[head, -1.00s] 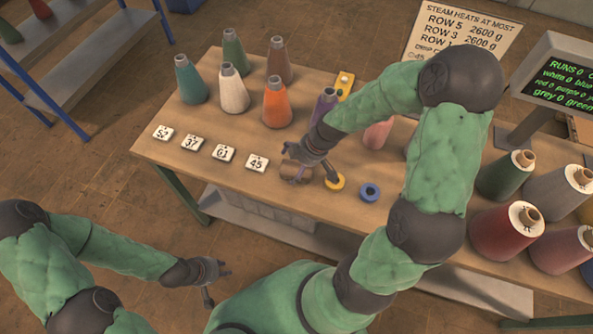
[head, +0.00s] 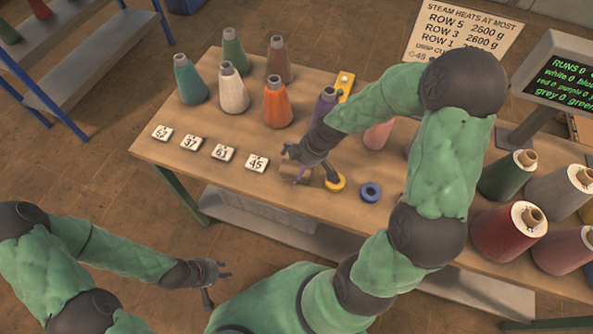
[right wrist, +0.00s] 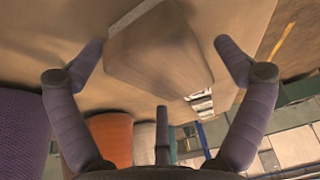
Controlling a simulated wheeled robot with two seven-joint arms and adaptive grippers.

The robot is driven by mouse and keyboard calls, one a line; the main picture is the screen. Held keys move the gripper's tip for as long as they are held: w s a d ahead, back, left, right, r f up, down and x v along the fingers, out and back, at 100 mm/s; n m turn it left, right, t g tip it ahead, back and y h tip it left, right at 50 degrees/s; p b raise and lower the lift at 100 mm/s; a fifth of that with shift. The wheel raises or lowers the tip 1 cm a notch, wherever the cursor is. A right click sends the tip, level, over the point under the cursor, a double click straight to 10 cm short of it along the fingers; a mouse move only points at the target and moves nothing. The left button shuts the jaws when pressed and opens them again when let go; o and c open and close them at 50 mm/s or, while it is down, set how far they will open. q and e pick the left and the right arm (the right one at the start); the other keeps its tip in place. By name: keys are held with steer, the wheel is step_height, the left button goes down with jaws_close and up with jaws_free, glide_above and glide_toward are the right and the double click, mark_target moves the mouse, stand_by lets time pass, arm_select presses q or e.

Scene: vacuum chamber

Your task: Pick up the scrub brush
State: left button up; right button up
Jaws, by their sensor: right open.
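The scrub brush appears to be the brown wooden block (head: 292,171) near the front edge of the table, right of the tile marked 45; no bristles can be made out. My right gripper (head: 303,170) is low over it and partly hides it. In the right wrist view the block (right wrist: 158,48) lies between the two spread fingers of my right gripper (right wrist: 155,52), with a gap on each side. My left gripper (head: 217,283) has its fingers apart and is empty, in front of the table and away from the brush.
A yellow ring (head: 335,185) and a blue ring (head: 370,192) lie just right of the brush. Numbered tiles (head: 222,153) lie in a row to the left. Several yarn cones, including an orange one (head: 275,104), stand behind. More large spools (head: 508,232) stand at right.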

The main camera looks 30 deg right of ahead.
steer(key=c, duration=1.2)
steer(key=shift+o, duration=0.2)
steer(key=shift+r+p, duration=0.4)
steer(key=shift+p, duration=0.25)
step_height(320, 180, up, 28)
steer(key=p, duration=0.7)
steer(key=shift+f+p, duration=0.15)
steer(key=shift+p, duration=0.2)
steer(key=shift+o, duration=1)
steer(key=shift+f, duration=0.1)
